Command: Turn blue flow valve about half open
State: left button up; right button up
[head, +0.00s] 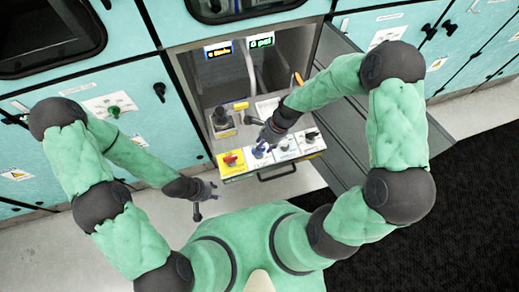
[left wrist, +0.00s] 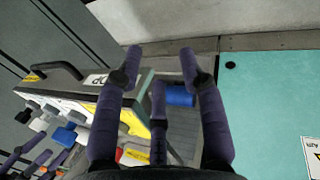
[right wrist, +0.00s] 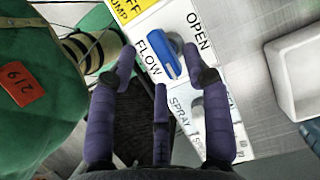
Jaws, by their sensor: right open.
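The blue flow valve (right wrist: 166,57) sits on a white panel between the printed words FLOW and OPEN. In the right wrist view its long blue handle slants steeply, top end to the left. The valve also shows in the head view (head: 259,151). My right gripper (right wrist: 159,62) is open, with its fingertips on either side of the handle; I cannot tell whether they touch it. In the head view the right gripper (head: 267,138) partly covers the panel. My left gripper (left wrist: 161,58) is open and empty, off to the left of the panel front (head: 205,197).
A red knob (head: 231,158) on a yellow plate is left of the valve. A SPRAY valve (right wrist: 197,108) and a black-handled one (head: 310,136) are to its right. A white tray (right wrist: 291,80) lies behind the panel. A drawer handle (head: 277,173) juts out in front.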

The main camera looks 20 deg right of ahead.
jog(key=shift+b+x, duration=0.35)
jog(key=shift+x, duration=1.1)
grip_shut()
